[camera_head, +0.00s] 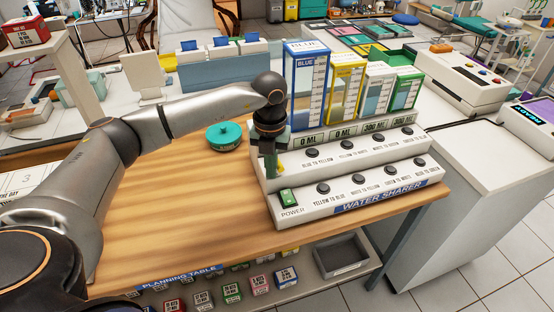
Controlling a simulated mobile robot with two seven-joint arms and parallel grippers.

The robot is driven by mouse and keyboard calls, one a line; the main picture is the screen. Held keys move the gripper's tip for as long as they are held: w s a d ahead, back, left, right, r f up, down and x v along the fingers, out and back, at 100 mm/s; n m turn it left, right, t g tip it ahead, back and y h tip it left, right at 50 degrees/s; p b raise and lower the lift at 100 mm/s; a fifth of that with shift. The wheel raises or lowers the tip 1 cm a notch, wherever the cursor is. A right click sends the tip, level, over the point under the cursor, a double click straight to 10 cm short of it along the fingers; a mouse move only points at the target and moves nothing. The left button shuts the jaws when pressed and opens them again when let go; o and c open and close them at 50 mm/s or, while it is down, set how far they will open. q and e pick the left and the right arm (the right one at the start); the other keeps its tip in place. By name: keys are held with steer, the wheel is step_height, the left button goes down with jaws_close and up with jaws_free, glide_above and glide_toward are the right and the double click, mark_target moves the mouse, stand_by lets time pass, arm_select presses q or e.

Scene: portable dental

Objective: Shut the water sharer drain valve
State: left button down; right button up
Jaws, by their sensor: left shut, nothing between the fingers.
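The water sharer (400,192) stands at the right end of the wooden table, a white stepped console with rows of dark knobs and a green power switch (288,196). Four tanks stand at its back: blue (308,75), yellow (346,80), white (375,85) and green (406,88). My left gripper (272,174) points down at the console's left end, above the power switch, shut and empty. A small yellow part (281,168) shows beside its fingertips. I cannot tell whether it is the drain valve, or whether they touch. My right gripper is not in view.
A round teal-topped container (224,136) sits on the table left of the console. The wooden table (180,210) is bare in front of it. Small labelled boxes and a grey tray (342,256) lie on the shelf below. A white cabinet stands at right.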

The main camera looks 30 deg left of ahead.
mark_target(286, 173)
arm_select(q)
steer(key=shift+w+d+f, duration=0.1)
steer(key=shift+d, duration=0.1)
steer(key=shift+w+d, duration=0.3)
steer(key=shift+d, duration=0.1)
steer(key=shift+w+d, duration=0.15)
stand_by(0.4)
steer(key=shift+w+d, duration=0.1)
steer(key=shift+d, duration=0.05)
steer(key=shift+w+d, duration=0.1)
steer(key=shift+w, duration=0.15)
steer(key=shift+w+d, duration=0.25)
steer(key=shift+w, duration=0.25)
stand_by(0.4)
